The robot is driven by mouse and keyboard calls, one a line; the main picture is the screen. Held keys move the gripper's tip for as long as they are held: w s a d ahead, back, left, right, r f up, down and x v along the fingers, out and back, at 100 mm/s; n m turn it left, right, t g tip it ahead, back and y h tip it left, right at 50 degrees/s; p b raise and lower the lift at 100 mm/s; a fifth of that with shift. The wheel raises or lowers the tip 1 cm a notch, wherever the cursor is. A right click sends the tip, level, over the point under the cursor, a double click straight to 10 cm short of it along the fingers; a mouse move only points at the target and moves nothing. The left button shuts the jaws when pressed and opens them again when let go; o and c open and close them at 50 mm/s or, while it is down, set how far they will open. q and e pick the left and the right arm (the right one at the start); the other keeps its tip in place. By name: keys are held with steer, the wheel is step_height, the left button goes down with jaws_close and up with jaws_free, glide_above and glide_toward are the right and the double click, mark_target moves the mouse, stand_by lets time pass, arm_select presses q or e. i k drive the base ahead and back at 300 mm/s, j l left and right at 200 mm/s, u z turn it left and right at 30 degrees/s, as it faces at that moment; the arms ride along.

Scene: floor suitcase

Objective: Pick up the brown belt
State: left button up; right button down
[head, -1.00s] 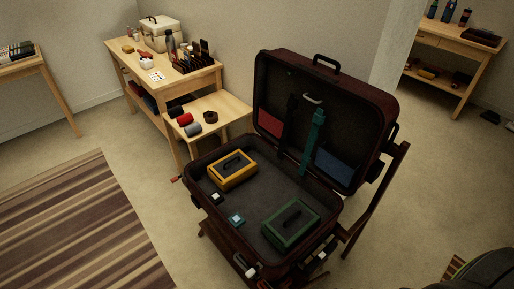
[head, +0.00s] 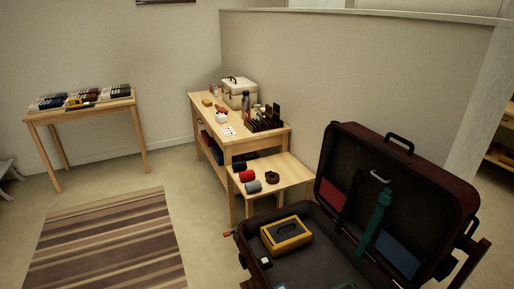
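A dark brown coil, which looks like the rolled brown belt (head: 272,177), lies on the low light-wood side table (head: 290,172). Beside it on the left are a red roll (head: 247,176), a grey roll (head: 253,187) and a dark roll (head: 239,166). The coil is apart from them, with bare wood to its right. Neither of my grippers shows in the head view.
An open dark red suitcase (head: 335,140) on a stand is at the right, close to the side table. A yellow case (head: 286,235) lies in it. A taller workbench (head: 204,98) stands behind the side table. Striped rug (head: 108,240) and open floor are at the left.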

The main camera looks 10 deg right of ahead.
mark_target(272, 178)
steer(key=z, duration=0.5)
steer(key=i+j+z, duration=0.15)
steer(key=z, duration=0.25)
steer(key=j+z, duration=0.45)
steer(key=i+j+z, duration=0.1)
steer(key=j+z, duration=0.15)
steer(key=z, duration=0.15)
steer(key=j+z, duration=0.4)
steer(key=i+l, duration=0.05)
steer(key=l, duration=0.05)
